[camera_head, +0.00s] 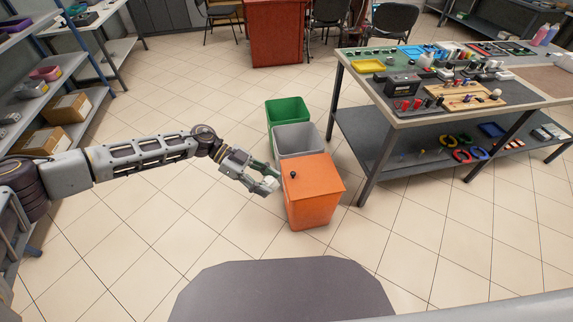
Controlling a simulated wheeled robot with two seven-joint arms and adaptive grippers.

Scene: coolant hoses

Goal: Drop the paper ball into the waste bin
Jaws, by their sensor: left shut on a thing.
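My left gripper (266,184) reaches in from the left and is shut on the white paper ball (270,183), which is partly hidden by the fingers. In the picture it is just left of the orange bin (311,202), which has an orange lid with a black knob on top. A grey bin (297,140) stands behind it, open at the top. A green bin (287,110), also open, stands behind the grey one. I cannot tell the gripper's exact height above the floor. My right gripper is not in view.
A workbench (412,118) with tools and parts stands to the right of the bins, with a lower shelf. Shelving with cardboard boxes (68,107) is at the left. Chairs (394,22) and a red cabinet (275,35) are at the back. The tiled floor in front is clear.

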